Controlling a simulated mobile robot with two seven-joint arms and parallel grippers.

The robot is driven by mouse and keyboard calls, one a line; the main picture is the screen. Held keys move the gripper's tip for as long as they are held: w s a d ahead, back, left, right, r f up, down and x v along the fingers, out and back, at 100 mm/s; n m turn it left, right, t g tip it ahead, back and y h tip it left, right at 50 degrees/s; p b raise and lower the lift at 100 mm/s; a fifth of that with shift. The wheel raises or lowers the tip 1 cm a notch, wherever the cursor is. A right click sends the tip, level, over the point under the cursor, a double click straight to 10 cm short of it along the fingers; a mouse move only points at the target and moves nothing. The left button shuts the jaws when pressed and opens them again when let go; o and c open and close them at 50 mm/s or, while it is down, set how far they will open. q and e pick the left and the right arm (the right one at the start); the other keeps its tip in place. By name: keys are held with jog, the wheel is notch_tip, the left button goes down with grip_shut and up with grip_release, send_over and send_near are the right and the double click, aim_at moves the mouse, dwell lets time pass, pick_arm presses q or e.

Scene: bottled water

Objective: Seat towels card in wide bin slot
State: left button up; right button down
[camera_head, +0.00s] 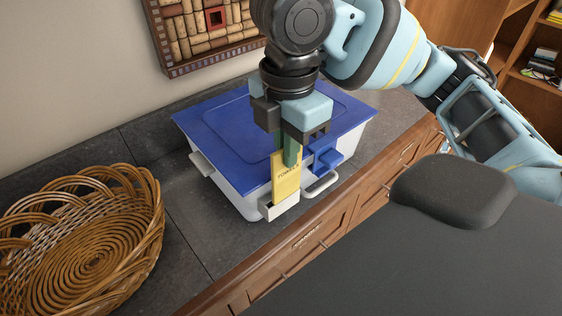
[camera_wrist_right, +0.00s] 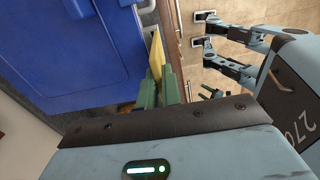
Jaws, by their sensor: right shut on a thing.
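My right gripper (camera_head: 291,153) points down at the front of the bin, its green fingers shut on the yellow towels card (camera_head: 286,181). The card hangs upright below the fingers with its lettering partly covered. A white slot holder (camera_head: 282,209) on the bin's front overlaps the card's lower edge; I cannot tell how deep the card sits in it. The white bin (camera_head: 231,192) has a blue lid (camera_head: 225,125). In the right wrist view, the green fingers (camera_wrist_right: 160,93) grip the yellow card (camera_wrist_right: 156,56) beside the blue lid (camera_wrist_right: 75,50).
A wicker basket (camera_head: 95,250) stands on the dark counter (camera_head: 190,225) at left. A blue latch (camera_head: 325,161) and a white handle (camera_head: 322,185) lie close to the card's right. Wooden drawers (camera_head: 330,228) run below the counter edge. A cork picture hangs behind.

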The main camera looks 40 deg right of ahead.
aim_at(282, 167)
jog(key=shift+w+a+f, duration=0.25)
jog(key=shift+w+a, duration=0.05)
jog(key=shift+a, duration=0.05)
notch_tip(282, 167, down, 3)
jog(key=shift+f+b, duration=0.1)
jog(key=shift+b, duration=0.3)
jog(key=shift+f, duration=0.15)
jog(key=c, duration=1.6)
grip_release()
jog(key=shift+s+f, duration=0.1)
